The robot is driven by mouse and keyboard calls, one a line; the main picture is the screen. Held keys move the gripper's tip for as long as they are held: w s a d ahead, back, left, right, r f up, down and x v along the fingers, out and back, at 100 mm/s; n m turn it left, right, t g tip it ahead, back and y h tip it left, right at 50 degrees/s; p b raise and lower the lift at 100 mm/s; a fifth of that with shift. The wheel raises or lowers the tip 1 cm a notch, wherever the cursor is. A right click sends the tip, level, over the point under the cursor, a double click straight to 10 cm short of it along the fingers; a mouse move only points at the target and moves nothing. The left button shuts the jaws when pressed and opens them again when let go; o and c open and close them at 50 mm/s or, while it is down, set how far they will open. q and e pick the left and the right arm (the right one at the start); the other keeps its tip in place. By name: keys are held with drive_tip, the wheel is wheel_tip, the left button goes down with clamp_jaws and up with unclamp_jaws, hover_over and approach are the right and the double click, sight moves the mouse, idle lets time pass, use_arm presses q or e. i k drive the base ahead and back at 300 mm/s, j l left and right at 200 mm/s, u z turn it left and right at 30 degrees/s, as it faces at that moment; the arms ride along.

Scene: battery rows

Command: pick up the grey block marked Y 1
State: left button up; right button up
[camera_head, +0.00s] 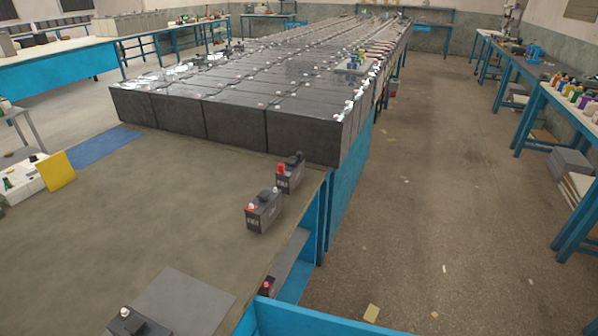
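A small dark grey block (262,216) with a red and a white terminal on top stands upright near the right edge of the tabletop. A similar grey block (290,178) with a red terminal stands just behind it, close to the large battery row. Both carry pale marks on the front, too small to read, so I cannot tell which is Y 1. Another dark block (136,325) with a white-tipped knob is cut off at the bottom left. Part of a dark block with a red top (266,287) shows low by the table's right edge. Neither of my grippers is in view.
Large black batteries (235,122) fill the back of the brown tabletop (150,215). A grey sheet (185,302) lies at its front. A yellow card (57,171) stands at left. Blue framing (300,318) borders the front right. The floor aisle (430,200) is mostly clear.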

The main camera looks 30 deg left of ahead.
sight(288, 181)
drive_tip(key=i+l+z, duration=0.2)
drive_tip(key=l, duration=0.15)
drive_tip(key=l+z, duration=0.2)
drive_tip(key=l, duration=0.2)
drive_tip(key=i+l+z, duration=0.25)
drive_tip(key=l+z, duration=0.2)
drive_tip(key=l, duration=0.2)
drive_tip(key=i+l+u, duration=0.15)
drive_tip(key=i+l, duration=0.4)
drive_tip(key=i, duration=0.2)
drive_tip(key=i+l+u, duration=0.15)
drive_tip(key=i+l, duration=0.45)
drive_tip(key=i+j+u, duration=0.15)
drive_tip(key=i+u, duration=1)
drive_tip(key=i+l+u, duration=0.15)
drive_tip(key=u, duration=0.25)
drive_tip(key=i+j+u, duration=0.15)
drive_tip(key=u, duration=0.3)
drive_tip(key=i+u, duration=0.7)
drive_tip(key=u, duration=0.15)
drive_tip(key=i+l+u, duration=0.2)
drive_tip(key=u, duration=0.2)
drive_tip(key=i, duration=0.1)
